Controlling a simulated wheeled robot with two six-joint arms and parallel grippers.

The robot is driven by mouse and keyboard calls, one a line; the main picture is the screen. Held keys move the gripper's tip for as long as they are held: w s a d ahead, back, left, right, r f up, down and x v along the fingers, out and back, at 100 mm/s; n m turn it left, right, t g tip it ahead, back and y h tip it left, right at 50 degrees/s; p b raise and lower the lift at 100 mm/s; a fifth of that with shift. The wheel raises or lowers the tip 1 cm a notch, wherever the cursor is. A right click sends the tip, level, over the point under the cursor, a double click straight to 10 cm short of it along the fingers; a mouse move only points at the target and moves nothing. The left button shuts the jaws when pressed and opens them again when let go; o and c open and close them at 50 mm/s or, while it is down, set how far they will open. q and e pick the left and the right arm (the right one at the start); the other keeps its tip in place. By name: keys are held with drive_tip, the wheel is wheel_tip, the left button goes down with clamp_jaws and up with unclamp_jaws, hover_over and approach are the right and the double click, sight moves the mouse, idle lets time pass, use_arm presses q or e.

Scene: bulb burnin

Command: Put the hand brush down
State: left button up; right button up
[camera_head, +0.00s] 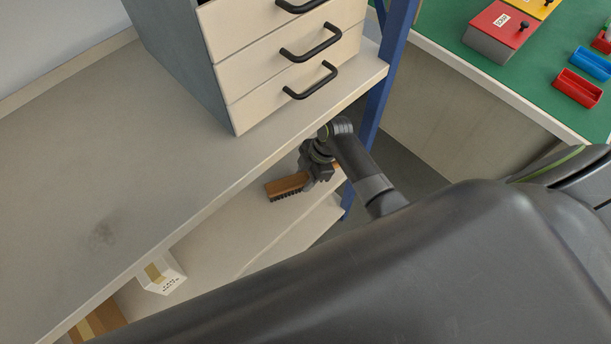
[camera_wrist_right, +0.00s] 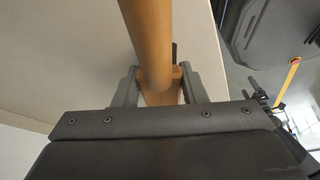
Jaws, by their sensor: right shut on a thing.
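The hand brush (camera_head: 287,186) has a brown wooden body with dark bristles on its underside. My right gripper (camera_head: 318,175) is shut on it, at the end of the brush nearer the blue post. The brush is over a lower shelf of the rack, below the edge of the top shelf; I cannot tell whether its bristles touch the shelf. In the right wrist view the wooden handle (camera_wrist_right: 152,45) runs between the two fingers (camera_wrist_right: 155,85), which close on it from both sides. My left gripper is not in view.
The top shelf (camera_head: 110,170) carries a drawer cabinet (camera_head: 285,60) with black handles. A white box (camera_head: 162,274) and a cardboard box (camera_head: 97,320) are lower left. A blue post (camera_head: 381,100) stands beside my arm. A green-topped bench (camera_head: 465,75) holds red, blue and yellow boxes.

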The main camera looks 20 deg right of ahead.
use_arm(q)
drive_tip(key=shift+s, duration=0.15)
use_arm(e)
drive_tip(key=o, duration=1.1)
drive_tip(key=shift+f, duration=0.1)
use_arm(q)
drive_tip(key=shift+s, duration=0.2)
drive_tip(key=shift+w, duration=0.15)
use_arm(e)
drive_tip(key=shift+d+r, duration=0.1)
drive_tip(key=shift+r, duration=0.35)
use_arm(q)
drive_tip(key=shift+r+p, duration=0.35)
drive_tip(key=shift+p, duration=0.25)
use_arm(e)
drive_tip(key=v, duration=0.6)
drive_tip(key=shift+d+r, duration=0.15)
drive_tip(key=shift+r, duration=0.25)
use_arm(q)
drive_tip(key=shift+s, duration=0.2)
